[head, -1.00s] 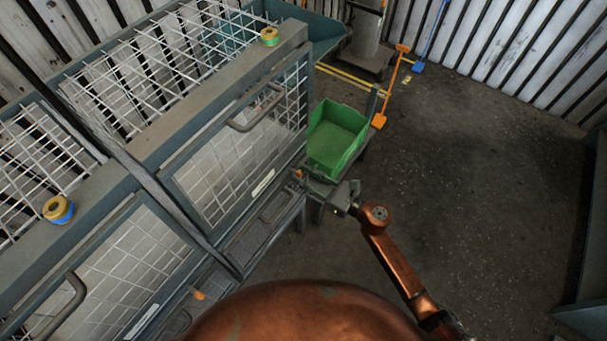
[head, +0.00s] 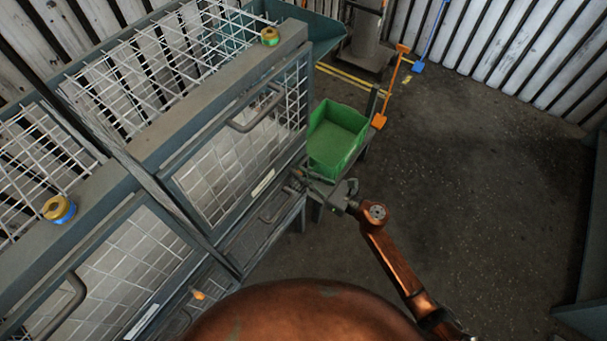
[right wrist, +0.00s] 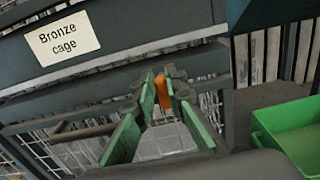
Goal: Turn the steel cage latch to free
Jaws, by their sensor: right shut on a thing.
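Two mesh-fronted cages stand side by side on the left. The far cage (head: 235,150) has a label that reads "Bronze cage" (right wrist: 62,40) in the right wrist view. My right gripper (head: 297,183) is at this cage's lower right corner. Its fingers (right wrist: 161,84) are shut on a small orange latch (right wrist: 161,95), which the fingers hide in the head view. The near cage (head: 120,265) has a label (head: 141,321) too small to read. An orange latch (head: 198,295) shows near its lower right corner, with no gripper near it. My left gripper is out of view.
A green bin (head: 335,148) stands just beyond my right gripper and also shows in the right wrist view (right wrist: 290,132). Tape rolls lie on the cage tops (head: 270,36) (head: 59,209). An orange shovel (head: 380,121) stands farther back. The floor on the right is clear.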

